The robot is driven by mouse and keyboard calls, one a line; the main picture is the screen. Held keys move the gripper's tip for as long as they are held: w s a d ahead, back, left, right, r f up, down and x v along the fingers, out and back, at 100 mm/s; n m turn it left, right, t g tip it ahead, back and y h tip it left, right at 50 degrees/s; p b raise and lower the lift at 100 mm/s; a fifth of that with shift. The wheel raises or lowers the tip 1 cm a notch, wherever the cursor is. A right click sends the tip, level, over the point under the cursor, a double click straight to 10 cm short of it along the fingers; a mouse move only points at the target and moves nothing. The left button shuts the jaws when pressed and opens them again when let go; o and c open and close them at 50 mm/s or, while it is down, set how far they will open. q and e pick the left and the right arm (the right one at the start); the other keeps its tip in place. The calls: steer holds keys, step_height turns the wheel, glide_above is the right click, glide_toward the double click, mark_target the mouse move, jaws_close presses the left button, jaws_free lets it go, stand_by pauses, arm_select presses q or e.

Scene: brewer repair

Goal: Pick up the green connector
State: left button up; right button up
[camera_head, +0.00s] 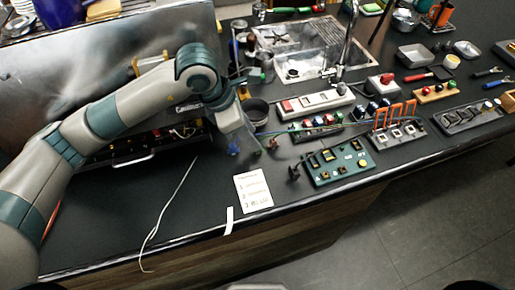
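My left arm comes in from the left and bends down over the counter. Its gripper (244,146) points down just above the dark countertop, beside the open machine. The fingers are small and blurred, so I cannot tell their opening or whether anything is between them. My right gripper is not in view.
A green panel with yellow switches (338,163) stands right of the gripper. A white instruction card (253,190) and a thin white cable (170,212) lie in front. A white power strip (316,103) and a sink (300,50) are behind. The front left counter is mostly clear.

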arm_select(q)
steer(key=x, duration=0.4)
steer(key=shift+a+b, duration=0.15)
steer(key=shift+b, duration=0.15)
jaws_close()
